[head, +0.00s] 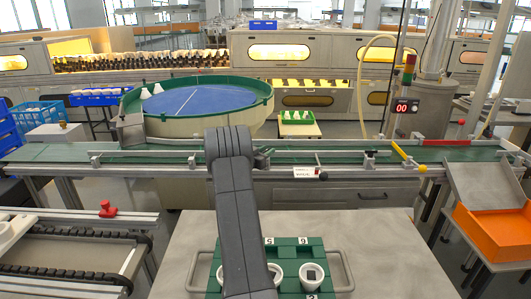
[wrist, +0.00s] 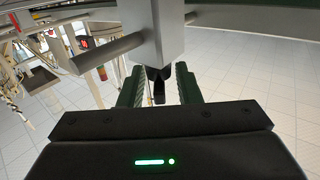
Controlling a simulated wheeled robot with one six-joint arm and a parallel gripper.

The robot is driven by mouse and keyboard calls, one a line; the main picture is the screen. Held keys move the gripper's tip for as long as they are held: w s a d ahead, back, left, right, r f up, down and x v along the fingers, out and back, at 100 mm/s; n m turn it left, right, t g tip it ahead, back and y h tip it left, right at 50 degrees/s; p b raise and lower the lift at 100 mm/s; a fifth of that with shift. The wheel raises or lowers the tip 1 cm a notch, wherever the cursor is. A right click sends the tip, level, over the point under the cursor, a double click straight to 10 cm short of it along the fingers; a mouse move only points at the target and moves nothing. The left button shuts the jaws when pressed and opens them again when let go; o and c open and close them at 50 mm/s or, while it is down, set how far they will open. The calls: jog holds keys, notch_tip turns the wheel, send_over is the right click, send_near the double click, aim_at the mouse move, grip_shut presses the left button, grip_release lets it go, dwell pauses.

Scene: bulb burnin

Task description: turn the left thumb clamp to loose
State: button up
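In the wrist view, a grey metal clamp block (wrist: 155,32) sits on a round rail at the top of the picture. A dark thumb knob (wrist: 159,84) hangs from it. My gripper (wrist: 158,92) is open, its two ribbed green fingers on either side of the knob with narrow gaps visible. In the head view, my arm rises to the conveyor's front rail (head: 130,155) and hides most of the clamp there. Dark parts show just right of my arm, but I cannot tell gripper from clamp. Another clamp (head: 370,158) stands farther right on the rail.
The green conveyor belt (head: 75,153) runs behind the rail, with a blue-topped round table (head: 205,101) beyond. A grey worktop (head: 385,255) with a green tray (head: 316,258) of white cups lies before me. An orange bin (head: 490,235) stands right.

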grip_shut()
jog(key=n+t+y+b, duration=0.1)
jog(key=y, duration=0.1)
jog(key=n+t+y+b, duration=0.1)
jog(key=n+y+b, duration=0.1)
jog(key=shift+d+f, duration=0.1)
jog(key=shift+f, duration=0.1)
jog(key=n+t+y+b, duration=0.1)
jog(key=y+b, duration=0.1)
jog(key=shift+r+b, duration=0.2)
jog(key=shift+b, duration=0.1)
jog(key=shift+n, duration=0.3)
grip_release()
jog(key=shift+r, duration=0.1)
